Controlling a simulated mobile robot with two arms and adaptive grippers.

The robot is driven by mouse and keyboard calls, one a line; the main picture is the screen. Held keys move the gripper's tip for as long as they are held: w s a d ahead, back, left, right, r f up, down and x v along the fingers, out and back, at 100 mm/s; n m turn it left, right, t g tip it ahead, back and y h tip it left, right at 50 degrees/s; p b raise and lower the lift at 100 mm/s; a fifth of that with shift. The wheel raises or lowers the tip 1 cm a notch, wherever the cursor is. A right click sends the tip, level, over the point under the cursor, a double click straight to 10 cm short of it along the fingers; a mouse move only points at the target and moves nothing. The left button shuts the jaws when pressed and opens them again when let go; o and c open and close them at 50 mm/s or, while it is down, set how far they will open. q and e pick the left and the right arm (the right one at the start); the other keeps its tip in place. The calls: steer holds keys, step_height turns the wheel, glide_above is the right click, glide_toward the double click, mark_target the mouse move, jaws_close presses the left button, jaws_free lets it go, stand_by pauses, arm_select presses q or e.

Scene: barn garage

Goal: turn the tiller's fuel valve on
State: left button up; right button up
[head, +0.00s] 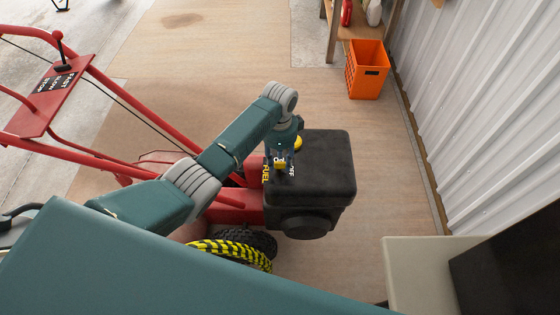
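The red tiller (235,206) stands on the floor with its black engine housing (325,170) at the right end. My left arm reaches over the tiller from the left. My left gripper (282,155) points down at the valve, its fingertips at or just above it. The fingers are small and dark, so I cannot tell whether they are open or shut, or touching the valve. A yellow cap (298,142) shows beside the gripper. My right gripper is not in view.
The tiller's red handlebars (90,70) extend to the upper left, with a lever (58,45). An orange crate (367,70) stands by a wooden shelf (333,35). A corrugated wall (490,100) bounds the right. Floor beyond the tiller is clear.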

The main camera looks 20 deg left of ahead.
arm_select(q)
steer(key=shift+s+f, duration=0.1)
steer(key=shift+f, duration=0.35)
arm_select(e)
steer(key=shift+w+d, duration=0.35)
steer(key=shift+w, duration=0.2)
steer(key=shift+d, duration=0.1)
arm_select(q)
jaws_close()
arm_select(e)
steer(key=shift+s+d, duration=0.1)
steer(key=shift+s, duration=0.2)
